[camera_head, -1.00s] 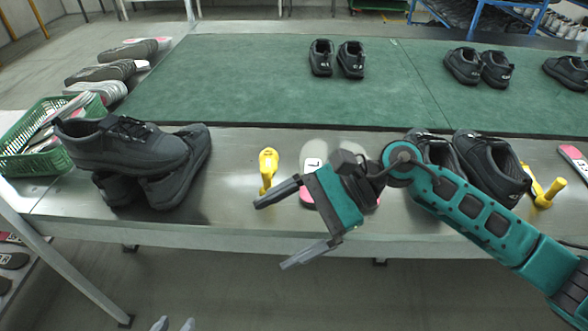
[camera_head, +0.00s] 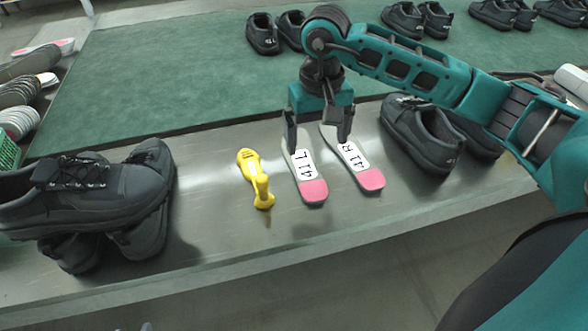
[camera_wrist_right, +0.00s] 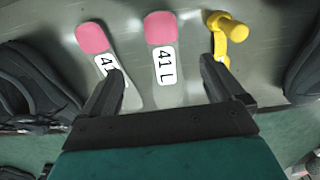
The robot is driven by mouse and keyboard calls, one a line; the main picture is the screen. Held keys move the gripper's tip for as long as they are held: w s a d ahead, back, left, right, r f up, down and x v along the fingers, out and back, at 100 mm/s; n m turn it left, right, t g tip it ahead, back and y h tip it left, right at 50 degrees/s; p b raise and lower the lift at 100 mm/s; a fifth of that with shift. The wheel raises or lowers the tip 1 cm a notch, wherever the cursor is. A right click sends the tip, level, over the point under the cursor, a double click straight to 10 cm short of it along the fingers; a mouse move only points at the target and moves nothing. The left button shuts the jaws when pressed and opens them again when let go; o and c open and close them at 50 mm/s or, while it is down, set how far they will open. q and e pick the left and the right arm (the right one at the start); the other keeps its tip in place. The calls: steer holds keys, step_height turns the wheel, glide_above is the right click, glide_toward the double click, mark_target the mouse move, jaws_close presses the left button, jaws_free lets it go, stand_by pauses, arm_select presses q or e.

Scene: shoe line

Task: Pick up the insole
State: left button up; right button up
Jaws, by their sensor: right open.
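Two insoles with pink heels and white labels lie side by side on the steel table. The insole marked 41 L (camera_head: 306,172) is on the left and the one marked 41 R (camera_head: 352,160) on the right. My right gripper (camera_head: 318,145) is open and points down above their far ends. In the right wrist view, the 41 L insole (camera_wrist_right: 163,62) lies between the open fingers (camera_wrist_right: 158,82), and one finger partly covers the label of the other insole (camera_wrist_right: 103,52). Neither insole is held. My left gripper is out of view.
A yellow tool (camera_head: 257,178) lies left of the insoles. Black shoes are piled at the left (camera_head: 90,200), and another pair stands close at the right (camera_head: 420,132). A green mat (camera_head: 180,80) with more shoes covers the back.

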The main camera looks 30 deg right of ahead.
glide_above(313, 184)
step_height(313, 184, down, 7)
steer(key=shift+s+d+r, duration=0.1)
steer(key=shift+s, duration=0.05)
steer(key=shift+f, duration=3)
steer(key=shift+c, duration=0.3)
steer(key=c, duration=1.1)
